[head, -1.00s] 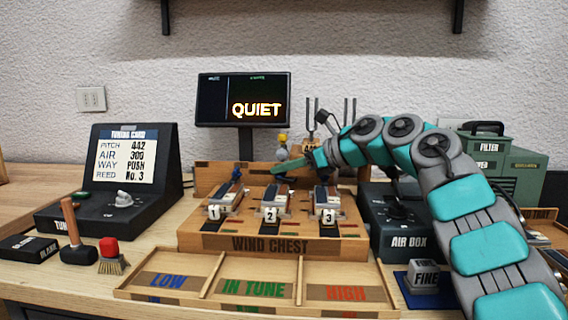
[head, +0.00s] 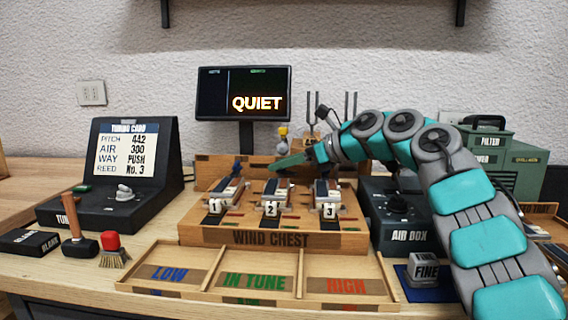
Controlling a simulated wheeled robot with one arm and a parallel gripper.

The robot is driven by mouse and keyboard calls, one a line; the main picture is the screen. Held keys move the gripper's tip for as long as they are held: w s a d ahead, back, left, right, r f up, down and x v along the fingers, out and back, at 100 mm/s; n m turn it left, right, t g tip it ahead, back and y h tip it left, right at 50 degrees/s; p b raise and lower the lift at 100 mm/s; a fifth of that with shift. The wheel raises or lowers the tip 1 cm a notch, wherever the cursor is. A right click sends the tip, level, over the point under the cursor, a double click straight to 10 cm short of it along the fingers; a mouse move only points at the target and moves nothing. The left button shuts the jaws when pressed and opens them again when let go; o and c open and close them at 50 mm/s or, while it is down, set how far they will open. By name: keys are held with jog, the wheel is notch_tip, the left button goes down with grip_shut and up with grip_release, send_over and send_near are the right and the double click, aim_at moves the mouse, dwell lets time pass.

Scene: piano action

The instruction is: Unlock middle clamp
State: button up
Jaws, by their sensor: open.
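The wind chest (head: 190,234) is a wooden box in the middle of the table with three reed units labelled 1, 2 and 3. The middle unit (head: 272,208), number 2, has a pale block and a dark strip running back from it. The left unit (head: 215,206) has a blue clamp lever (head: 236,168) standing at its back end. My gripper (head: 284,162) reaches in from the right, over the back of the middle unit, and is open. Its teal finger hides most of the middle clamp. I cannot tell whether the finger touches it.
A tray (head: 122,284) marked LOW, IN TUNE and HIGH lies empty in front. The air box (head: 410,236) stands right, the tuning card console (head: 60,212) left. A screen (head: 222,84) reading QUIET and tuning forks (head: 310,108) stand behind. A hammer (head: 72,215) and brush (head: 112,258) are at left.

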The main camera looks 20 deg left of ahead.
jog(key=shift+d+r, duration=0.15)
jog(key=b+v, duration=0.1)
jog(key=v, duration=0.6)
jog(key=shift+d, duration=0.25)
